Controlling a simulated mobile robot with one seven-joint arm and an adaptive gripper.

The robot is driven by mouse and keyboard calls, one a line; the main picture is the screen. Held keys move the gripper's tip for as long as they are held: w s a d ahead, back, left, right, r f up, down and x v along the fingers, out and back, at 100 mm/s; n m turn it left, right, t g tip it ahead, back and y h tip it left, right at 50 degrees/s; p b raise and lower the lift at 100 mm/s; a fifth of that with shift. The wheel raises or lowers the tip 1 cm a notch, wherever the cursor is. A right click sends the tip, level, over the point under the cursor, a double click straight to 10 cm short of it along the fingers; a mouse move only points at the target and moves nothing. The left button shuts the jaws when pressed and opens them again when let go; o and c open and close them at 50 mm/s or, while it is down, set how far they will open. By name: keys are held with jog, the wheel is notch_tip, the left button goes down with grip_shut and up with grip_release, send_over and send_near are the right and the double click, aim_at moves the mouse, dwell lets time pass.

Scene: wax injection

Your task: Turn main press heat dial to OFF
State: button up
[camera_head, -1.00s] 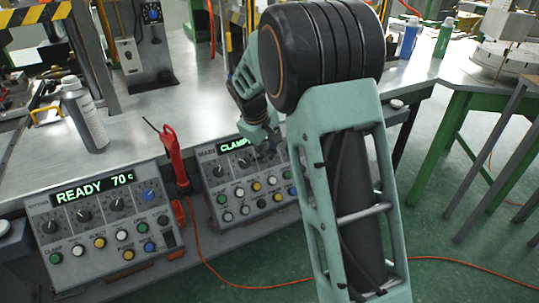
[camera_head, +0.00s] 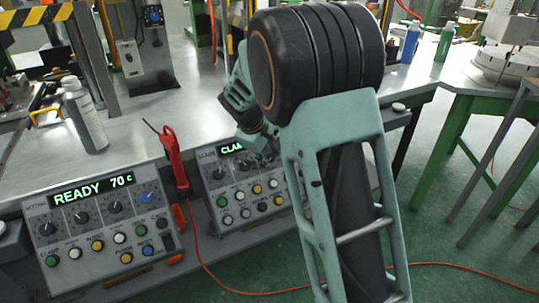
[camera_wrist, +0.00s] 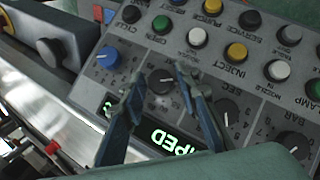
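The right-hand control panel (camera_head: 216,199), marked "MAIN", has a green display that my arm partly covers in the head view. In the wrist view it appears upside down, with a blue dial (camera_wrist: 108,57) and several black dials. My gripper (camera_wrist: 158,78) is open, its two fingers apart on either side of one black dial (camera_wrist: 161,82) next to the blue one. I cannot tell whether the fingers touch it. Another black dial (camera_wrist: 228,110) lies right of the fingers. The label naming the heat dial is not readable. In the head view my gripper (camera_head: 262,152) is over the panel's top.
A second control panel (camera_head: 90,215) reading "READY 70 c" stands to the left. A red-handled tool (camera_head: 172,155) stands between the panels. Coloured buttons (camera_wrist: 236,52) sit close to the dials. A spray can (camera_head: 84,118) stands on the metal bench.

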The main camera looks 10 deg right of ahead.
jog(key=shift+o, duration=0.7)
jog(key=shift+w+a+r, duration=0.1)
jog(key=shift+a+r, duration=0.1)
jog(key=shift+r, duration=0.15)
jog(key=v, duration=1.1)
jog(key=shift+s+r, duration=0.2)
jog(key=shift+s, duration=0.1)
